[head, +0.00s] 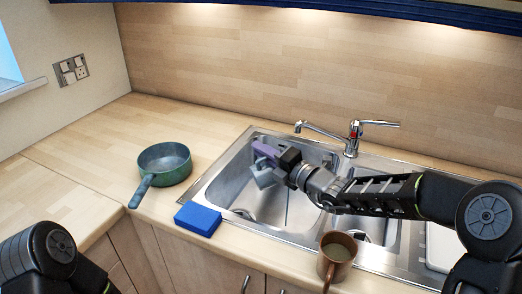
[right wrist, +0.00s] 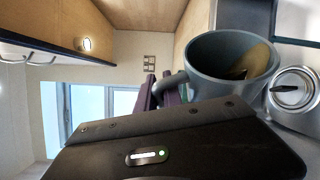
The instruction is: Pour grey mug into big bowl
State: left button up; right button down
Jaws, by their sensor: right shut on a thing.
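My right gripper (head: 265,150) is over the left basin of the sink, with purple fingers shut on the grey mug. The grey mug (head: 264,177) hangs tilted over that basin in the head view. In the right wrist view the mug (right wrist: 205,75) shows its open mouth, with something brownish-yellow inside, and its handle lies at the purple fingers (right wrist: 152,95). I cannot tell whether anything is flowing out. I see no clear big bowl in either view. My left arm shows at the lower left of the head view, but its gripper is out of frame.
A green pan (head: 164,163) with a handle stands on the counter left of the sink (head: 228,193). A blue block (head: 198,218) lies at the sink's front left edge. A brown mug (head: 336,258) with liquid stands at the front edge. The tap (head: 352,140) rises behind the basins.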

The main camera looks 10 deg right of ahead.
jog(key=shift+d+m, duration=0.3)
jog(key=shift+w+d+m+p, duration=0.15)
jog(key=shift+d+m+p, duration=0.15)
jog(key=shift+p, duration=0.15)
dwell(0.9)
jog(key=shift+d+f+m+t, duration=0.1)
jog(key=shift+d+m+t, duration=0.2)
jog(key=shift+d+f+y, duration=0.1)
jog(key=shift+y, duration=0.2)
jog(key=shift+w+d+m+p, duration=0.15)
jog(key=shift+d+m+p, duration=0.1)
jog(key=shift+m+p, duration=0.2)
dwell(0.7)
jog(key=shift+d+m+t, duration=0.25)
jog(key=shift+d+t, duration=0.05)
jog(key=shift+d+p, duration=0.15)
jog(key=shift+p, duration=0.2)
jog(key=shift+w+d+m, duration=0.1)
jog(key=shift+d+m, duration=0.05)
jog(key=shift+m, duration=0.25)
dwell(0.7)
